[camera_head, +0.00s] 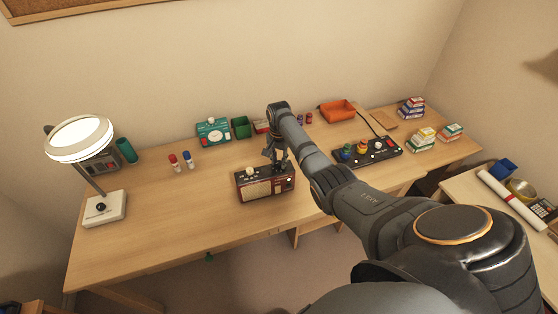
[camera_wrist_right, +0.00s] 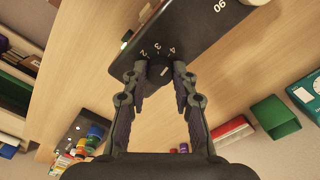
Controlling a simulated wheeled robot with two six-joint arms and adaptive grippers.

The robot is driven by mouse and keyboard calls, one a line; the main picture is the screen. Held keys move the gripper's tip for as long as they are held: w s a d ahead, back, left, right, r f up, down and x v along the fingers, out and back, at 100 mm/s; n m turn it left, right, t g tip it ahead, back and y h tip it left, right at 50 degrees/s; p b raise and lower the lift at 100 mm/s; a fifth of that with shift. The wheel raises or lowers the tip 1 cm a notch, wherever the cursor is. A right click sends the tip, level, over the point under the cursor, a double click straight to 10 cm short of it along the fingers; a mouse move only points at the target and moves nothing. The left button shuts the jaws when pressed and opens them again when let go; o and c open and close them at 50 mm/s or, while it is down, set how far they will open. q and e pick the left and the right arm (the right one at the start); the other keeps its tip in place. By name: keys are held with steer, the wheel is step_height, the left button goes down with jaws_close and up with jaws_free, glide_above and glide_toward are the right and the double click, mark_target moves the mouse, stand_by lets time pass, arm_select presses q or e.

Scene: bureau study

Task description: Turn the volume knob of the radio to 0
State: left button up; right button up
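The radio (camera_head: 265,187) is a dark red and black box with a pale front panel, standing at the front edge of the desk. A white knob (camera_head: 250,171) is on its top left. My right gripper (camera_head: 276,163) points down over the radio's right part. My left gripper is not in view.
Bare wood lies left of the radio.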

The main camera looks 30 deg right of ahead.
jaws_close()
